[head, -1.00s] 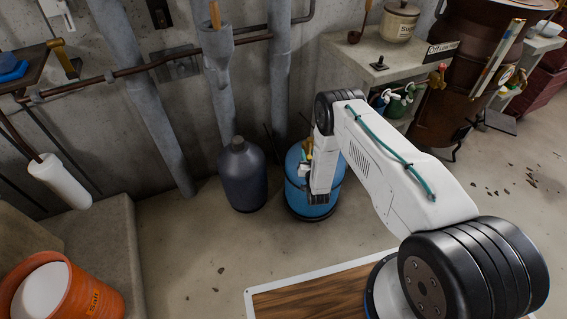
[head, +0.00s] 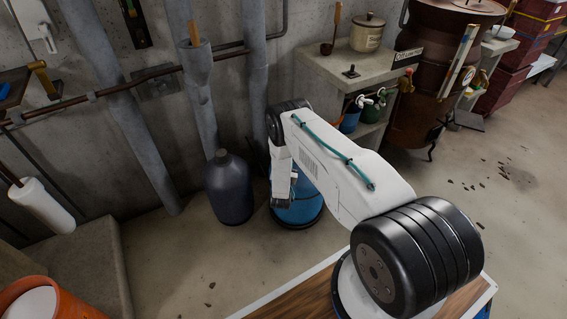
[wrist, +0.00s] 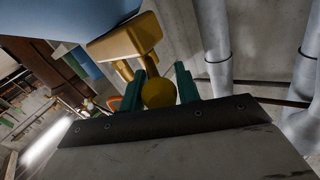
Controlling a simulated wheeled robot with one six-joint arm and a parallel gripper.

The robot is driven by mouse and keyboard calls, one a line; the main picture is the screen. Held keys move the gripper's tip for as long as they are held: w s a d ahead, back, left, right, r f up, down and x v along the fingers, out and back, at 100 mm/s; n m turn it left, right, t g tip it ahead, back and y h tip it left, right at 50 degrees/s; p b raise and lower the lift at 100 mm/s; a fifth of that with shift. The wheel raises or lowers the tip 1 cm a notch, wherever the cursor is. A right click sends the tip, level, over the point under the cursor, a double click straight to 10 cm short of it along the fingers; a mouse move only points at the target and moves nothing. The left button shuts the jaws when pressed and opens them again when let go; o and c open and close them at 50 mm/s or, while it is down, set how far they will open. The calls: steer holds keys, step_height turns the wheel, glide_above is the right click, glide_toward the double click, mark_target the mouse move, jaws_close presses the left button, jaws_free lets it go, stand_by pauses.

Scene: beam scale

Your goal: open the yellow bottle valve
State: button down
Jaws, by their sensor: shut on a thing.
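The blue bottle (head: 302,212) stands on the floor in the head view, partly hidden behind my arm. Its blue side also fills the top left of the wrist view (wrist: 70,18). The yellow valve (wrist: 128,40) shows in the wrist view as a flat block with a rounded knob (wrist: 158,94) beneath it in the picture. My gripper (wrist: 160,90) has its teal fingers on both sides of the knob and is shut on it. In the head view my gripper (head: 281,203) is down at the blue bottle, and the valve is hidden there.
A dark grey bottle (head: 229,188) stands close to the left of the blue one. Vertical grey pipes (head: 198,80) run along the wall behind. A concrete shelf (head: 335,72) with a lidded pot (head: 367,32) stands to the right. Open floor (head: 460,215) lies at the right.

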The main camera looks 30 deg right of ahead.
steer(key=shift+d+r, duration=0.1)
steer(key=shift+d, duration=0.05)
steer(key=c, duration=1)
jaws_free()
steer(key=shift+c, duration=0.2)
steer(key=shift+s, duration=0.1)
steer(key=v, duration=0.7)
steer(key=shift+s+a, duration=0.2)
steer(key=shift+a, duration=0.1)
